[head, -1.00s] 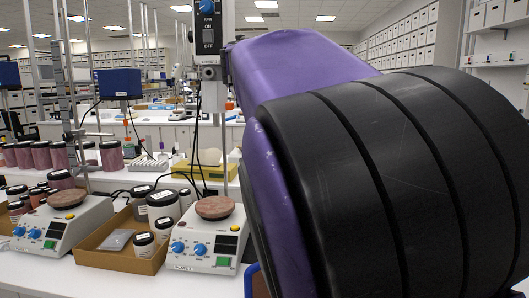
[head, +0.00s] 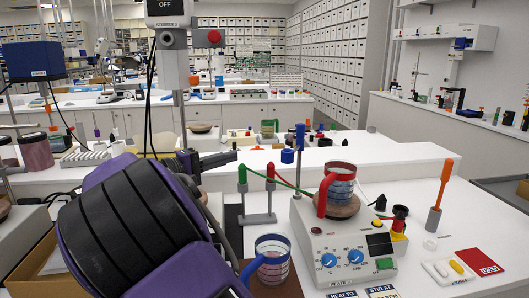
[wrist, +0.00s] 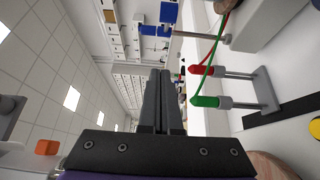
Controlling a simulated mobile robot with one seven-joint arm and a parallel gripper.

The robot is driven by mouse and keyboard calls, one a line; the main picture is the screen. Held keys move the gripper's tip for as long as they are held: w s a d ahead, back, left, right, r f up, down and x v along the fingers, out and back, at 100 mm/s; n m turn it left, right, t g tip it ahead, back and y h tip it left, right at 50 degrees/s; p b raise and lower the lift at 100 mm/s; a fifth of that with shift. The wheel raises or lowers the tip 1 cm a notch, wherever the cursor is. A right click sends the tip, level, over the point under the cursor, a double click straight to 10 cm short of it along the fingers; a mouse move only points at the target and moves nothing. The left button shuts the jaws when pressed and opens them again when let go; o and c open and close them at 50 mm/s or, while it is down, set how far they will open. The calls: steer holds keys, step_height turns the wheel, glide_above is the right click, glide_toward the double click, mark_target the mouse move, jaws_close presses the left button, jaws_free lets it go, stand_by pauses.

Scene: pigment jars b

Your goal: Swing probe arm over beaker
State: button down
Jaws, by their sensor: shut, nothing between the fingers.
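My gripper (head: 228,158) is shut and empty in the head view, left of the blue arm piece (head: 287,156) on the rod behind the hot plate. In the wrist view, the closed fingers (wrist: 161,72) point toward the same blue arm piece (wrist: 150,30), apart from it. The blue clamp (head: 299,135) tops that rod. The blue piece appears to be the probe arm. A glass beaker with a red handle (head: 342,188) stands on the hot plate's round top (head: 340,210). A second beaker with a blue handle (head: 272,262) stands lower left.
A small stand (head: 257,217) with green and red tips and wires is between my arm and the hot plate (head: 345,250). The bench's far right is mostly clear.

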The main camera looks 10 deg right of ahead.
steer(key=w+d, duration=0.2)
steer(key=d, duration=0.9)
steer(key=shift+d, duration=0.25)
steer(key=shift+d, duration=0.1)
